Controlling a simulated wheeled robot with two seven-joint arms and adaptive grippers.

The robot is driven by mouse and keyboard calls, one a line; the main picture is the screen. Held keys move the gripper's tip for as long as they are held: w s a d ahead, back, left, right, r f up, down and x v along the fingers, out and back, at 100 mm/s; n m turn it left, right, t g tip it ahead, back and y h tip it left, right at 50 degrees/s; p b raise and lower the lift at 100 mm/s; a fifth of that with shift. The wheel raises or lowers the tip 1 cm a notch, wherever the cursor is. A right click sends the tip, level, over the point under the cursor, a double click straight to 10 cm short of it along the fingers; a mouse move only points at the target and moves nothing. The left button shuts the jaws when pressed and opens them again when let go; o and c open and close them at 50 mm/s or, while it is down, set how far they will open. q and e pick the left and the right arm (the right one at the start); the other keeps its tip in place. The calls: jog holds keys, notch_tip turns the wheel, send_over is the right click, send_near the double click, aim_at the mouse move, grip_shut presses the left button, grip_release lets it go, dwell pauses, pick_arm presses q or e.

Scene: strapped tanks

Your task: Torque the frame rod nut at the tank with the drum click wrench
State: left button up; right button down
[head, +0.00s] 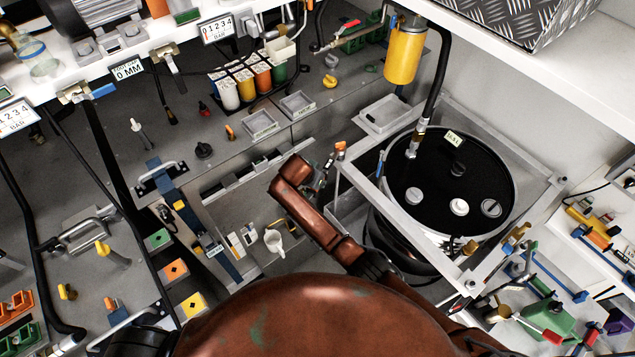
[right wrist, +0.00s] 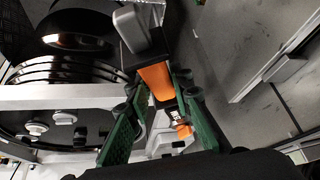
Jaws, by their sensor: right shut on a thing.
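The tank is a black drum (head: 428,185) with a tag and pale caps on its lid, standing inside a square grey frame (head: 515,148) at the right. The frame also shows in the right wrist view (right wrist: 60,97). My right gripper (head: 326,170) is just left of the frame's left corner. In the right wrist view its green fingers (right wrist: 163,120) are shut on an orange-and-black tool (right wrist: 157,82), which I take for the drum click wrench. Its working end is hard to make out. I cannot tell which fitting is the rod nut. My left gripper is not in view.
A yellow cylinder (head: 405,52) and black hose hang above the drum. Grey trays (head: 297,105) and a white jug (head: 274,241) are left of my right arm. Tools crowd the shelf at right (head: 590,235). A white shelf crosses the upper left.

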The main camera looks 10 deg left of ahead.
jog(key=shift+a+r+p, duration=0.15)
jog(key=shift+r+p, duration=1.25)
jog(key=shift+r, duration=0.4)
